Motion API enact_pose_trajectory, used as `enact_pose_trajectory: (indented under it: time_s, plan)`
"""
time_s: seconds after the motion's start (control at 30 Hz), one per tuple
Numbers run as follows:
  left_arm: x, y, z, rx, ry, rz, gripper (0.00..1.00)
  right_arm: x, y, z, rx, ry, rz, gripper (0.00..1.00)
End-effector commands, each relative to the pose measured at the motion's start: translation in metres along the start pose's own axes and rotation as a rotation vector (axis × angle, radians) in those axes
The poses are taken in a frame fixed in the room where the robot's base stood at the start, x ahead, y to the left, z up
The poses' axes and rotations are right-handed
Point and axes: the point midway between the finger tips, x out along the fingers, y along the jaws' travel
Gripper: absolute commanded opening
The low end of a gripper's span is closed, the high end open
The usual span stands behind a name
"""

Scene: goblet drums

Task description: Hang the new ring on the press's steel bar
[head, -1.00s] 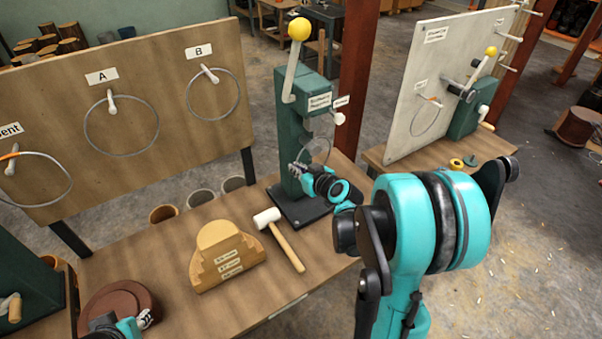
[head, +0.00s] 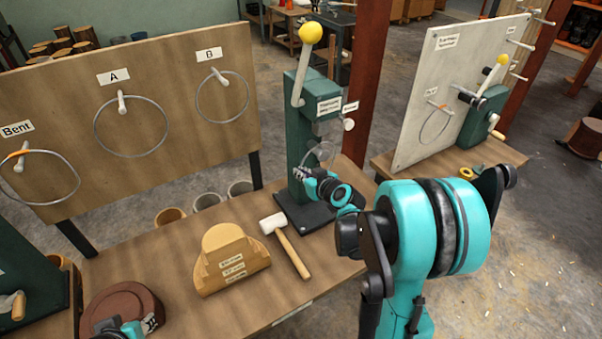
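A thin grey ring (head: 331,150) is in front of the green press (head: 297,130), around mid-height of it. My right gripper (head: 300,173) is at the ring's lower left edge, close to the press column, and looks shut on the ring. The press has a yellow-knobbed lever, and a pale knob (head: 348,124) sticks out on its right. The steel bar is too small to make out clearly, so I cannot tell whether the ring is around it. My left gripper (head: 150,324) is at the bottom left beside a round brown block (head: 118,300); its fingers are too small to read.
A wooden board holds hanging rings marked Bent (head: 40,203), A (head: 168,125) and B (head: 247,98). A mallet (head: 287,245) and a stepped wooden block (head: 232,262) lie on the bench (head: 190,318). A white board (head: 425,110) stands on another table at right.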

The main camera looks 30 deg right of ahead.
Motion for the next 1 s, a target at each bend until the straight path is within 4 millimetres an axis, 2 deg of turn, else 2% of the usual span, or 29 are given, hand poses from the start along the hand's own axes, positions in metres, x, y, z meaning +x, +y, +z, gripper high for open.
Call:
enact_pose_trajectory:
  time_s: [0.03, 0.1, 0.13, 0.43, 0.57, 1.0]
  plan:
    - [0.0, 0.0, 0.0, 0.0, 0.0, 0.0, 0.32, 0.0, 0.0, 0.0, 0.0, 0.0, 0.0, 0.0]
    - [0.0, 0.0, 0.0, 0.0, 0.0, 0.0, 0.32, 0.0, 0.0, 0.0, 0.0, 0.0, 0.0, 0.22]
    - [0.0, 0.0, 0.0, 0.0, 0.0, 0.0, 0.32, 0.0, 0.0, 0.0, 0.0, 0.0, 0.0, 0.29]
    - [0.0, 0.0, 0.0, 0.0, 0.0, 0.0, 0.32, -0.001, 0.0, 0.0, 0.0, 0.0, 0.0, 0.29]
    - [0.0, 0.0, 0.0, 0.0, 0.0, 0.0, 0.32, -0.01, 0.001, 0.0, 0.002, 0.0, 0.001, 0.29]
    - [0.0, 0.0, 0.0, 0.0, 0.0, 0.0, 0.32, -0.093, 0.0, 0.001, 0.002, 0.0, 0.002, 0.29]
